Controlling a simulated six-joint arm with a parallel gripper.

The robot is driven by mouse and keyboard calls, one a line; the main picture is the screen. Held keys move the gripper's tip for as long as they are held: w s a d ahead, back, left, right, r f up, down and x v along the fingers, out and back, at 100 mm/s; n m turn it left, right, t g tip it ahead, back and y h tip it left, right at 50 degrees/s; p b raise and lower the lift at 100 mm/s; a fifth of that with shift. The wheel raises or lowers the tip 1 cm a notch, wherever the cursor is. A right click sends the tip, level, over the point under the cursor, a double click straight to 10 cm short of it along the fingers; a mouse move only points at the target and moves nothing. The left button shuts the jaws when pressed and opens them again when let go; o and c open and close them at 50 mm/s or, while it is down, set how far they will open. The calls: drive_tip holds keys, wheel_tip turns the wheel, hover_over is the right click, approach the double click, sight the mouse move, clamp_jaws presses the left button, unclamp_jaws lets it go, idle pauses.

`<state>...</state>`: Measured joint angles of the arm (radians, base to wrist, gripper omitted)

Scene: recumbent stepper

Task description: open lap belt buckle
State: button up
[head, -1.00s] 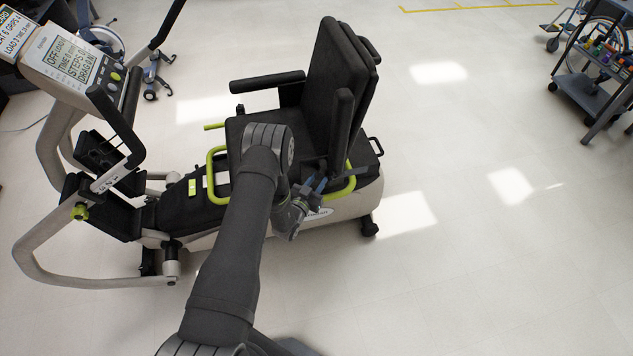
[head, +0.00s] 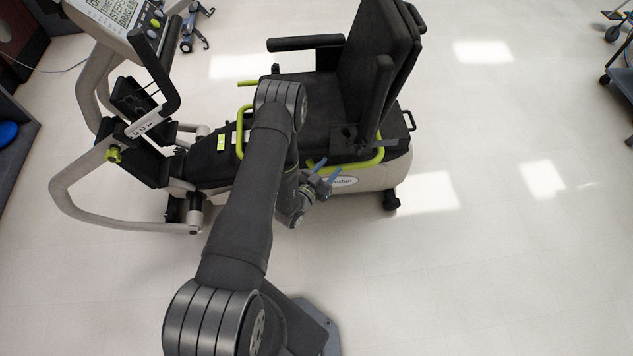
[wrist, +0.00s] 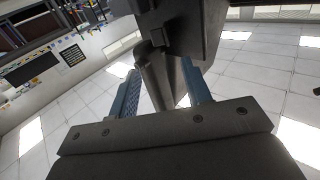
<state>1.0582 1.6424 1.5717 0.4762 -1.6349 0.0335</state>
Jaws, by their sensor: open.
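The lap belt buckle cannot be made out for sure in either view. A small dark fitting (head: 343,136) sits at the near side of the black seat (head: 322,118), beside the backrest (head: 377,45). My gripper (head: 327,172) is by the near edge of the seat, close to the yellow-green side rail (head: 366,162). Its two blue fingers are apart. In the wrist view my gripper (wrist: 160,78) is open, and a dark post (wrist: 151,80) shows between and beyond the fingers, below a dark block (wrist: 185,30). Contact with them cannot be told.
The near armrest (head: 376,95) stands upright close to the fitting; the far armrest (head: 305,43) lies level. The stepper's console and handles (head: 150,60) are at left. The floor (head: 500,260) at right is clear. A cart (head: 622,75) stands at the far right.

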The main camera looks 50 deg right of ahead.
drive_tip(key=a, duration=0.7)
drive_tip(key=shift+s, duration=0.15)
drive_tip(key=shift+o, duration=0.4)
drive_tip(key=n+t+y, duration=0.2)
drive_tip(key=n+t, duration=0.6)
drive_tip(key=n, duration=1.6)
approach(351, 147)
drive_tip(key=x, duration=0.8)
drive_tip(key=shift+d, duration=0.15)
drive_tip(key=shift+t+y, duration=0.3)
drive_tip(key=c, duration=1)
